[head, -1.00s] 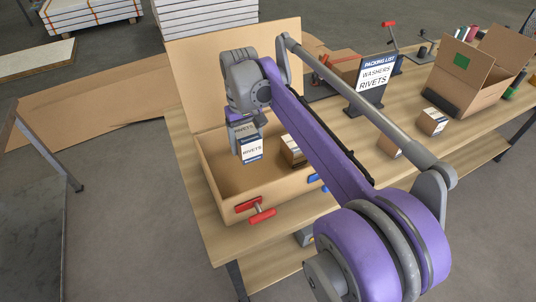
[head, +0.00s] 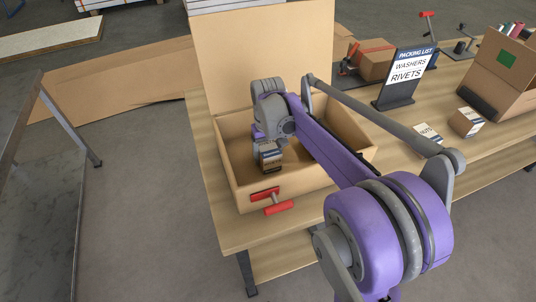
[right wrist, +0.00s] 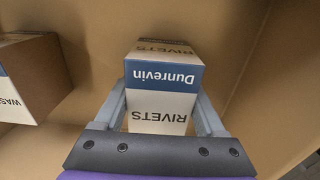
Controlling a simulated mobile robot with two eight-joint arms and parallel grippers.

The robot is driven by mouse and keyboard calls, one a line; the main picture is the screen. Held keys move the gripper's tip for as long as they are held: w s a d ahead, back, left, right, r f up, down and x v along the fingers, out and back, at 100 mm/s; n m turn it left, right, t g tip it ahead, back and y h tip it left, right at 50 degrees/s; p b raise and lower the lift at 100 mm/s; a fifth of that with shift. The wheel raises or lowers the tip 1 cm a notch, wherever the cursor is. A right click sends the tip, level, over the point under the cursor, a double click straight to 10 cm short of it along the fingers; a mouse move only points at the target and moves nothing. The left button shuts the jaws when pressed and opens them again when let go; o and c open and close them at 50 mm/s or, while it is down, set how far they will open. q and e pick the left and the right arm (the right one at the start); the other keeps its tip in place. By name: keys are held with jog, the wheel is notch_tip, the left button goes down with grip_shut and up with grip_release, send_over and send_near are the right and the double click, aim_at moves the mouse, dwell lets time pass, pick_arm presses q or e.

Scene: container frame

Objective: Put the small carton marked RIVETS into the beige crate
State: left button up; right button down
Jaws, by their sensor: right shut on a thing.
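The beige crate (head: 232,163) stands open on the workbench with its lid (head: 262,52) raised at the back. My right gripper (head: 268,148) is down inside the crate, shut on the small RIVETS carton (head: 272,163). In the right wrist view the RIVETS carton (right wrist: 163,80) sits between both fingers (right wrist: 161,112), its print upside down. Whether the carton touches the crate floor, I cannot tell. A second carton (right wrist: 30,78), with "WAS" readable, lies in the crate beside it. My arm hides part of the crate in the head view. My left gripper is not in view.
A red-handled latch (head: 270,200) is on the crate's front. A packing list sign (head: 405,78) reads WASHERS and RIVETS. More small cartons (head: 466,122) and an open brown box (head: 503,75) stand to the right.

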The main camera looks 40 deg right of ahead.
aim_at(268, 145)
jog(key=shift+f, duration=0.2)
grip_release()
jog(key=shift+r, duration=0.15)
notch_tip(268, 145, up, 12)
jog(key=shift+p, duration=0.65)
